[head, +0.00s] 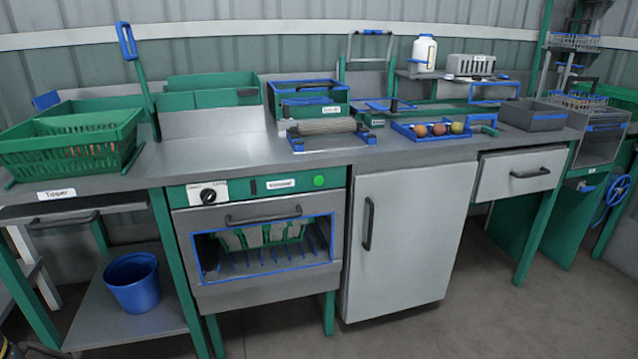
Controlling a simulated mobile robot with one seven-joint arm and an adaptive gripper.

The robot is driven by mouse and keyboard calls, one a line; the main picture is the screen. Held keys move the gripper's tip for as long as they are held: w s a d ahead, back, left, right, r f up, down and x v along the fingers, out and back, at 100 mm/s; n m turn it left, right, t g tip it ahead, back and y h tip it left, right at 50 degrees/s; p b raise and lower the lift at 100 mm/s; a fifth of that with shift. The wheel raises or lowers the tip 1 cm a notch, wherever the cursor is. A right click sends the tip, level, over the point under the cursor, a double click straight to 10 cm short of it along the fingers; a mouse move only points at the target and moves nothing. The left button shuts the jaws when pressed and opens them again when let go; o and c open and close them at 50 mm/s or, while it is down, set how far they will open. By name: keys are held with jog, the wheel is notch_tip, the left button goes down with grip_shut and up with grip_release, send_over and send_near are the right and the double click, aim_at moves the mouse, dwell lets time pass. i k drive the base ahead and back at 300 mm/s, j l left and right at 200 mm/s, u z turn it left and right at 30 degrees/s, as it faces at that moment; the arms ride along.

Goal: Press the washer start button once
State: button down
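The washer (262,250) stands under the counter left of centre, with a grey front door, a bar handle (263,216) and a blue-framed window. The door looks shut. Through the window I see a rack with pale and green items. A green control panel (235,189) runs above the door. It carries a black knob (208,196) on the left, a small dark slot, a white label (281,184) and a round bright green button (319,181) at the right. The button is uncovered and nothing touches it. My gripper cannot be made out in this view.
A grey cabinet (410,240) with a vertical handle adjoins the washer on the right. A blue bucket (134,284) sits on a low shelf to the left. Green crates (75,145) and a tray of fruit (430,138) are on the counter. The floor before the washer looks clear.

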aim_at(318, 179)
jog(key=i+j, duration=1.05)
jog(key=j, duration=0.15)
jog(key=z, duration=1.65)
